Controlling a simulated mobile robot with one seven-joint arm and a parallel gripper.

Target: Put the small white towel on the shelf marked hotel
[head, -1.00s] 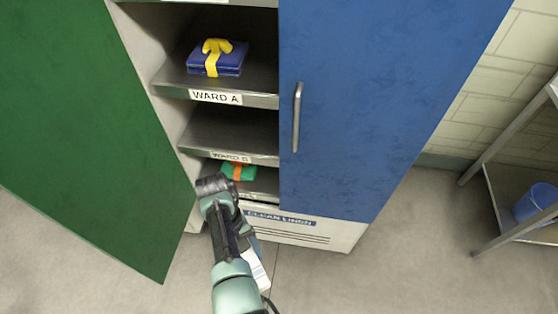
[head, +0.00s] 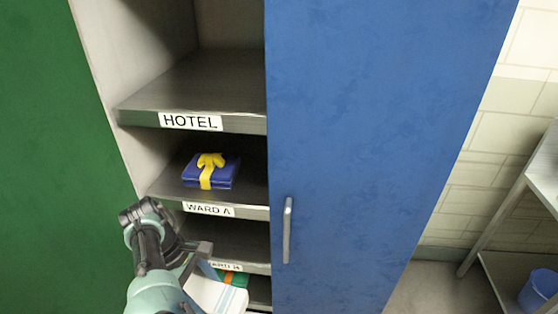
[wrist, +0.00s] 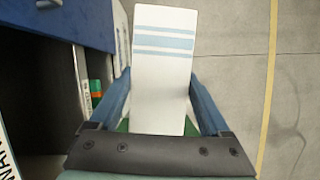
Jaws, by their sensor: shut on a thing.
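My gripper (wrist: 160,115) is shut on the small white towel (wrist: 163,65), which has pale blue stripes and sticks out between the two blue fingers in the wrist view. In the head view the towel (head: 217,295) shows at the bottom, partly behind my arm, in front of the lower shelves. The shelf marked HOTEL (head: 195,85) is in the cabinet's upper part, above my gripper. The part of it that I see is bare. Its right side is hidden behind the blue door.
The blue door (head: 375,130) covers the cabinet's right half. The green door (head: 50,150) stands open at left. A blue bundle with a yellow bow (head: 211,172) lies on the WARD A shelf (head: 250,211). A green and orange bundle (head: 236,278) lies lower down. A metal rack (head: 530,190) stands at right.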

